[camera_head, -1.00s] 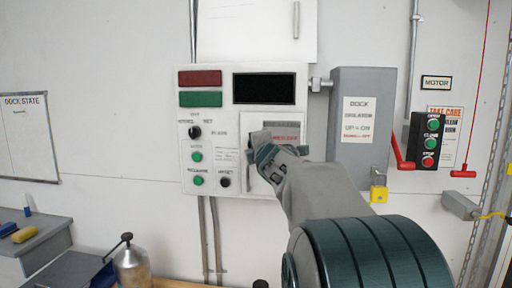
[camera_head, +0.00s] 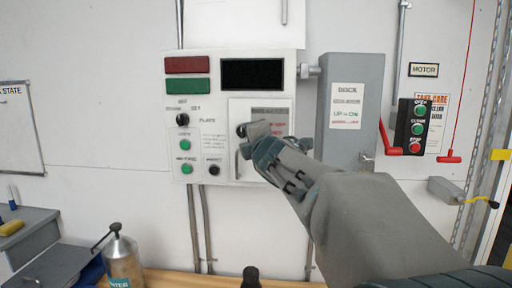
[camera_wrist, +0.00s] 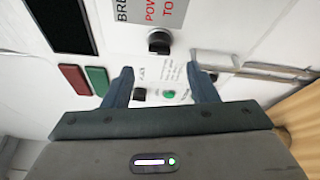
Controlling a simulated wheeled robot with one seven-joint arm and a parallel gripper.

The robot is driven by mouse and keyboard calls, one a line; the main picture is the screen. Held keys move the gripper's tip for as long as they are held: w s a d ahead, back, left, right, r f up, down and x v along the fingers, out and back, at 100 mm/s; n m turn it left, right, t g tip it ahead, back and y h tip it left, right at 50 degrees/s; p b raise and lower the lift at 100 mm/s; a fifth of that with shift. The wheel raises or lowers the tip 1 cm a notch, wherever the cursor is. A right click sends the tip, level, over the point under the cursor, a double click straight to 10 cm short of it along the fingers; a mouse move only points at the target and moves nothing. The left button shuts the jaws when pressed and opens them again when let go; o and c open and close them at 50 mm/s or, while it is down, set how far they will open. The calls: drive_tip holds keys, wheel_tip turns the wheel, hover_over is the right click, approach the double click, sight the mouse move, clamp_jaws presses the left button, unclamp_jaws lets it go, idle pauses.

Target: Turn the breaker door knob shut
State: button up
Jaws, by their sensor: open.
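The breaker door (camera_head: 237,112) is a pale framed panel low on the right of the white control box. Its black round knob (camera_head: 241,130) is on its upper left, just left of my fingertips. My gripper (camera_head: 258,139) covers part of the door and its label. In the wrist view the knob (camera_wrist: 159,42) lies beyond the gap between my two blue-green fingers (camera_wrist: 161,82), roughly centred. The fingers are apart, with nothing between them touching. I cannot tell the knob's turn or whether the door is fully flush.
A grey isolator box (camera_head: 351,78) stands right of the control box. A grey bar handle (camera_head: 237,163) is below the knob. Another black knob (camera_head: 183,118) and green buttons (camera_head: 185,146) are left. A metal bottle (camera_head: 122,262) stands on the bench below.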

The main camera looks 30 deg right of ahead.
drive_tip(key=v, duration=0.5)
drive_tip(key=shift+s, duration=0.35)
drive_tip(key=shift+f, duration=0.1)
drive_tip(key=s+a+f+m+g, duration=0.3)
drive_tip(key=f+m, duration=0.3)
drive_tip(key=f, duration=0.2)
drive_tip(key=s+a+f+m+g, duration=0.25)
drive_tip(key=f+m+g, duration=0.2)
drive_tip(key=f, duration=0.45)
drive_tip(key=s+a+f+m+g+y, duration=0.2)
drive_tip(key=s+a+f+m+g, duration=0.1)
drive_tip(key=s+f, duration=0.4)
drive_tip(key=s+a+f+m+g+y, duration=0.1)
drive_tip(key=s+a+f+m+g, duration=0.3)
drive_tip(key=s+a+f, duration=0.3)
drive_tip(key=shift+s+a+f+m+y, duration=0.25)
drive_tip(key=shift+s+a+m+y, duration=0.1)
drive_tip(key=shift+s+a+y, duration=0.05)
